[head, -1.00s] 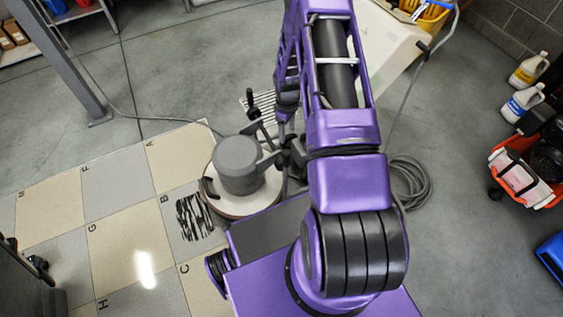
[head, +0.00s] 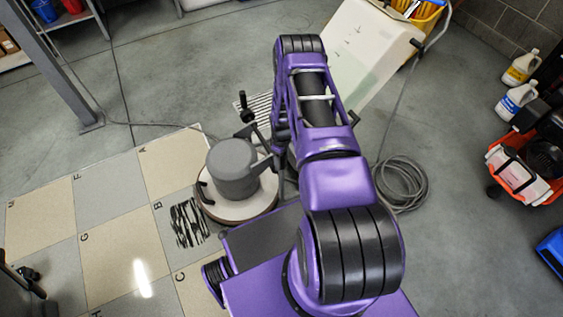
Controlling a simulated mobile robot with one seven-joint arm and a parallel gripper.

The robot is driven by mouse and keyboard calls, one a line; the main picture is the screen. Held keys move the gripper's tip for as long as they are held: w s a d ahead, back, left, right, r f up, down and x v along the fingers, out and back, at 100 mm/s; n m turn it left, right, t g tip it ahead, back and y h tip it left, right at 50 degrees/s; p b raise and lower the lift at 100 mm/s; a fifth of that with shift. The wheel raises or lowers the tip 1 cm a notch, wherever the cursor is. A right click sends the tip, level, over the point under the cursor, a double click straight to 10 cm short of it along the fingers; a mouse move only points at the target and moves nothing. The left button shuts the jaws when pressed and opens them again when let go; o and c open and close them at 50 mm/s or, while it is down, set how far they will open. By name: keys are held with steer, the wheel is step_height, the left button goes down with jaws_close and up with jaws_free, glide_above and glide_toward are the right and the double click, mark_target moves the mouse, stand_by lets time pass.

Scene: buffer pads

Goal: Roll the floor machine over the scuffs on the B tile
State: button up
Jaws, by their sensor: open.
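The floor machine (head: 232,168) has a grey motor housing on a round pale base (head: 238,209) with a dark rim. It stands upright on the floor, left of my arm, over the right edge of the tile patch. The B tile (head: 163,228) is grey, and its black zigzag scuffs (head: 188,221) lie just left of the machine's base, uncovered in the part I see. The machine's upper handle part, with a black knob (head: 246,117), rises behind the housing.
A grey cord (head: 405,185) lies coiled right of my arm. A floor grate (head: 258,103) and a pale slanted board (head: 355,50) are behind. Jugs (head: 520,98) and a red-orange caddy (head: 520,175) stand at right. A grey post (head: 65,75) is at left.

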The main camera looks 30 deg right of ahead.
steer(key=shift+f, duration=0.5)
jaws_close()
stand_by(1.2)
